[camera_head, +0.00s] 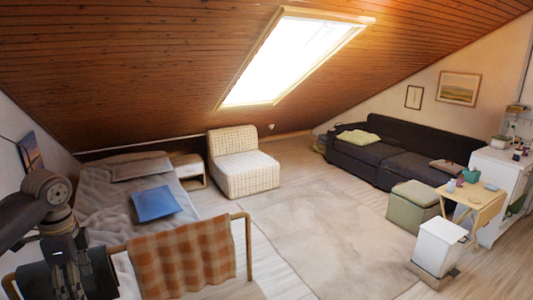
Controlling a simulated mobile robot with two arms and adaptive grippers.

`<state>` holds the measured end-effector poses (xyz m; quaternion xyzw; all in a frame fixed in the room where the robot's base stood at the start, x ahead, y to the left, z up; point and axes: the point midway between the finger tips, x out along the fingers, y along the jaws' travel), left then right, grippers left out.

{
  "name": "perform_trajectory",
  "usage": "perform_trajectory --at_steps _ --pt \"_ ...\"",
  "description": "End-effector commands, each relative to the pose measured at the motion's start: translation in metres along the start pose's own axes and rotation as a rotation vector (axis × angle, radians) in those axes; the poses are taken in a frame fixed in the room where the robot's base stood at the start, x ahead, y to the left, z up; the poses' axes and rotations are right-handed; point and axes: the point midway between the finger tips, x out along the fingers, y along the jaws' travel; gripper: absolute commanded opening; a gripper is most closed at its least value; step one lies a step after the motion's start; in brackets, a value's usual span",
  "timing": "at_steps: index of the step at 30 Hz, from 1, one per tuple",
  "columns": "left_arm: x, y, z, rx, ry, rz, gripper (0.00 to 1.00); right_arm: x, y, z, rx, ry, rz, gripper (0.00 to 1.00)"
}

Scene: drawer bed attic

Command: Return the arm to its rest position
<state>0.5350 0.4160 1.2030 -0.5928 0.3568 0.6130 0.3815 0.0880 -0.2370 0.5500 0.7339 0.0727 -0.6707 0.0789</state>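My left arm (45,190) comes in from the left edge, raised in front of the bed. Its dark lower end, with what looks like my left gripper (78,272), hangs down near the bottom left corner. Its fingertips do not show clearly, so I cannot tell whether it is open or shut. No held object can be made out there. My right arm and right gripper are not in view.
The bed (95,195) has a blue item (155,204) on it and an orange checked blanket (185,258) over its foot rail, close to my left arm. A white bin (438,247) and small table (480,208) stand at right. The rug (320,240) is clear.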

Motion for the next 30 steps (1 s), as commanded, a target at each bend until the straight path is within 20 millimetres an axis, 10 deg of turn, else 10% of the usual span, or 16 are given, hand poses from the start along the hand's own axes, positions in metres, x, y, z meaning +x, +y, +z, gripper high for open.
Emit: perform_trajectory --at_steps 11,21,30 --pt "0.087 0.045 -0.070 0.062 -0.013 -0.030 0.73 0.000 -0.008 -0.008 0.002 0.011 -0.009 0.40" --pt "0.183 0.152 -0.150 -0.002 0.129 -0.066 0.73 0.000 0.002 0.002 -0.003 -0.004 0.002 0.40" --pt "0.217 0.244 -0.171 -0.268 0.291 -0.063 0.73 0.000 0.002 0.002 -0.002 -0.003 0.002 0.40"
